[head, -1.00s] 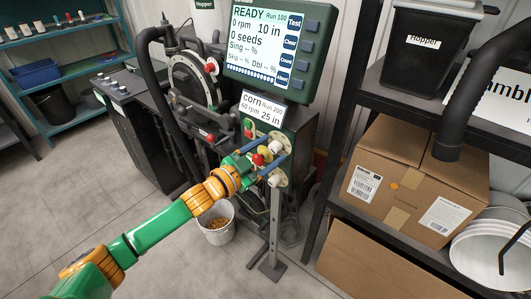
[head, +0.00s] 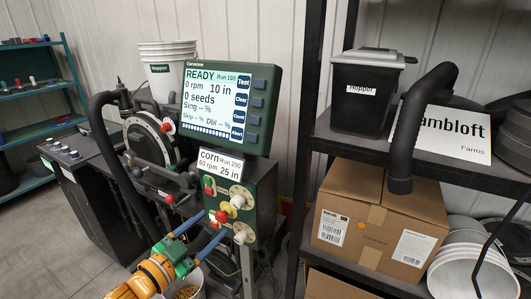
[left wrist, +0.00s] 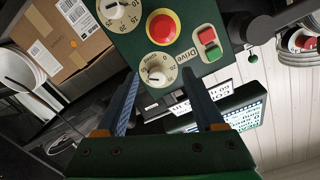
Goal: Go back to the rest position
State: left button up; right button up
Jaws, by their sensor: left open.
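My left gripper (head: 215,222) is open and empty at the bottom of the head view, in front of the green control panel (head: 262,192). Its two blue fingers also show in the left wrist view (left wrist: 161,70), pointing at the panel and apart. The panel holds a red button (head: 222,216), an upper dial (head: 238,201), a lower dial (head: 241,237) and a green and red switch pair (head: 208,185). My right gripper is out of view.
The READY screen (head: 228,105) stands above the panel. A dark shelf (head: 330,140) at right holds a hopper bin (head: 366,95) and a cardboard box (head: 375,220). A bucket (head: 197,285) stands below my left gripper. Open floor (head: 50,260) lies at left.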

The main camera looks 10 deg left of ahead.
pick_arm(q)
jog(key=s+a+f+n+g+y, duration=0.1)
jog(key=a+f+n+y, duration=0.15)
jog(key=f, duration=0.55)
jog(key=a+f+n+g+y, duration=0.15)
jog(key=a+f, duration=0.25)
jog(key=f, duration=0.4)
jog(key=s+a+f+n+g+y, duration=0.1)
jog(key=s+f+g, duration=0.1)
jog(key=s+f, duration=0.45)
jog(key=s+f+n+g+y, duration=0.1)
jog(key=s+f+g+y, duration=0.15)
jog(key=f, duration=0.65)
jog(key=s+d+f+g, duration=0.2)
jog(key=s+f, duration=0.3)
jog(key=s, duration=0.4)
jog(key=s+d+f+g+h, duration=0.1)
jog(key=s+d+f+g, duration=0.2)
jog(key=s, duration=0.7)
jog(key=s+d+f+g, duration=0.3)
jog(key=s+f, duration=0.4)
jog(key=s, duration=0.3)
jog(key=shift+s+d+n, duration=0.2)
jog(key=shift+d+n, duration=0.15)
jog(key=shift+n, duration=0.05)
